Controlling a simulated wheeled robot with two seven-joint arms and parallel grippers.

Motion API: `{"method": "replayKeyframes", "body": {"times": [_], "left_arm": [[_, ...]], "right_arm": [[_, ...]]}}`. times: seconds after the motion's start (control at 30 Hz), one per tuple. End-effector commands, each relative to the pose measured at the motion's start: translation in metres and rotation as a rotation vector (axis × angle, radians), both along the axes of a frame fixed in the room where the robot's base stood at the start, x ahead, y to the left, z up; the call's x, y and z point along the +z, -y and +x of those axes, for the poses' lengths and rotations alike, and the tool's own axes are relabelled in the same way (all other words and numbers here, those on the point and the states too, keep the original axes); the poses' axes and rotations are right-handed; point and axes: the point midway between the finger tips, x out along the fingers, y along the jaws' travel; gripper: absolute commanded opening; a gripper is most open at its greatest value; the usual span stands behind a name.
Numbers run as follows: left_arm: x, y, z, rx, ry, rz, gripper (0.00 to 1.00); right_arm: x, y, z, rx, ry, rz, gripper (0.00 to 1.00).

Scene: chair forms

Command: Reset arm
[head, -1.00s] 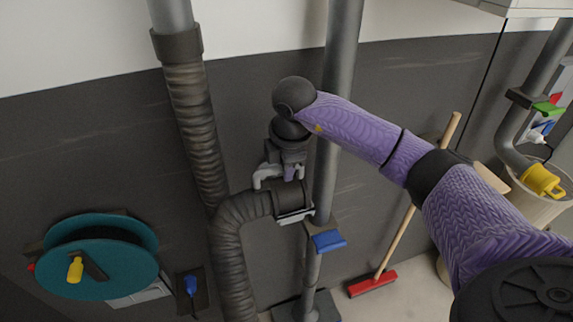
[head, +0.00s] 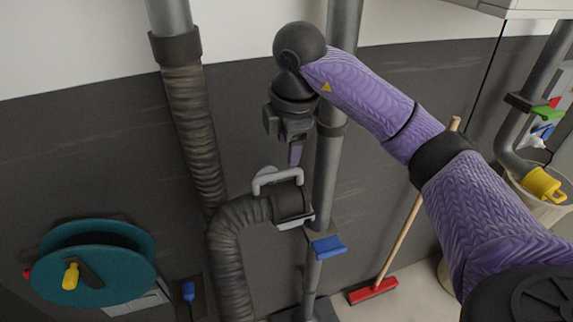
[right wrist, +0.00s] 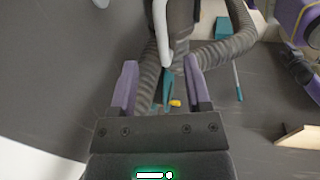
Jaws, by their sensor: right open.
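My right gripper (head: 295,155) points down in the head view, just above the hose end (head: 290,200) with its pale grey handle (head: 278,176). It is open and holds nothing; a small gap shows between it and the handle. In the right wrist view my right gripper (right wrist: 160,85) has its two purple fingers spread apart. The pale handle (right wrist: 163,35) shows beyond and between them. My left gripper is not in view.
A grey vertical pipe (head: 335,110) stands close beside my right gripper, with a blue lever (head: 328,246) lower down. A ribbed hose (head: 228,250) bends below. A teal reel (head: 90,270) is at left.

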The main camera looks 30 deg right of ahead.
Motion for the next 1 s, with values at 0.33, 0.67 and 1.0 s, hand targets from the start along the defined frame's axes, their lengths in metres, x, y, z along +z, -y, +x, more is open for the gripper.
{"method": "replayKeyframes", "body": {"times": [0.33,0.67,1.0], "left_arm": [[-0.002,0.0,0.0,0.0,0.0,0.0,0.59],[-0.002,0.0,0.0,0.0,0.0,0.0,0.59],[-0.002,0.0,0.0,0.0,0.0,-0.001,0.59]], "right_arm": [[0.02,-0.001,-0.004,0.0,-0.001,0.001,0.62],[0.018,-0.002,-0.004,0.007,0.0,0.006,0.62],[0.032,-0.233,-0.039,0.793,0.615,1.16,0.62]]}}
